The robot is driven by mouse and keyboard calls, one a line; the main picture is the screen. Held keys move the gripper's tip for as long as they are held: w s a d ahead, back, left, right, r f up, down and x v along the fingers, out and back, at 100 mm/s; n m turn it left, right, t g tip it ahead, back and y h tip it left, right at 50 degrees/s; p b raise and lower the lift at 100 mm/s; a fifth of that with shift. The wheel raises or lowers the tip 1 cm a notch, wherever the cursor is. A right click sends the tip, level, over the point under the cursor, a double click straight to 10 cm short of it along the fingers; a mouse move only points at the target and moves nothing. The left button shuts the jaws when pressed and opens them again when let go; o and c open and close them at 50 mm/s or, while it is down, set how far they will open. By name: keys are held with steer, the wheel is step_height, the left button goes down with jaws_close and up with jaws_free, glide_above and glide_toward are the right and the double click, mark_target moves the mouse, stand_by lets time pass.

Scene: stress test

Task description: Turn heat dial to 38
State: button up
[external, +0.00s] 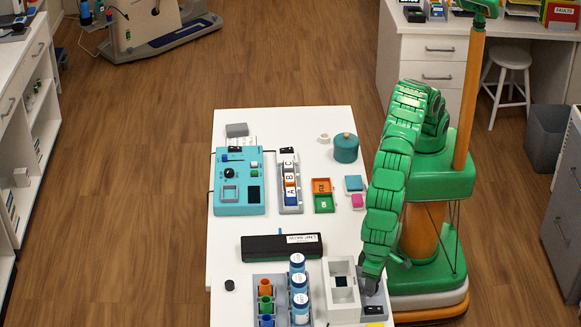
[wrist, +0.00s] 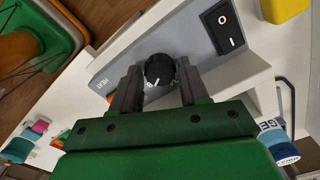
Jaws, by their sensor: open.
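The heat dial (wrist: 158,68) is a round black knob with white marks on a grey panel. The panel (wrist: 195,65) has the word HEAT printed beside the dial. In the wrist view my gripper (wrist: 158,82) is open, with one dark finger on each side of the dial. I cannot tell whether the fingers touch it. The dial's reading is too small to make out. In the external view my gripper (external: 371,284) points down at the grey panel on the right of a white box (external: 341,303), and hides the dial.
A black rocker switch (wrist: 222,26) sits on the same panel, with a yellow block (wrist: 286,8) beyond it. Several blue-lidded jars (external: 299,283) stand left of the white box. A black case (external: 281,247) lies behind them. A teal device (external: 238,182) stands farther back.

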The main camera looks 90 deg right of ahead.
steer(key=shift+r, duration=3.8)
